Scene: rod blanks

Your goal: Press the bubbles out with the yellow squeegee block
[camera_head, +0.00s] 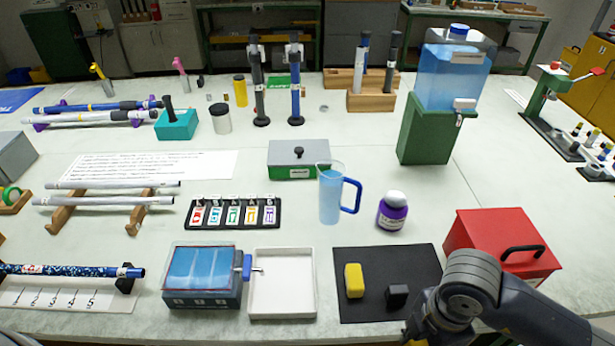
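The yellow squeegee block (353,281) lies on the left part of a black mat (372,259) at the front right of the table. A small black block (396,296) lies to its right on the same mat. A blue patterned rod (80,270) with a small label near its left part lies at the front left, above a white numbered strip (75,298). Bubbles are too small to make out. My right arm comes in at the bottom right, and its gripper (418,329) is mostly hidden at the mat's lower right corner, apart from the yellow block. My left gripper is not in view.
A blue-windowed box (202,300) and an empty white tray (282,312) stand left of the mat. A red toolbox (480,232) is close behind my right arm. A purple bottle (392,212) and a blue-handled jug (329,196) stand behind the mat.

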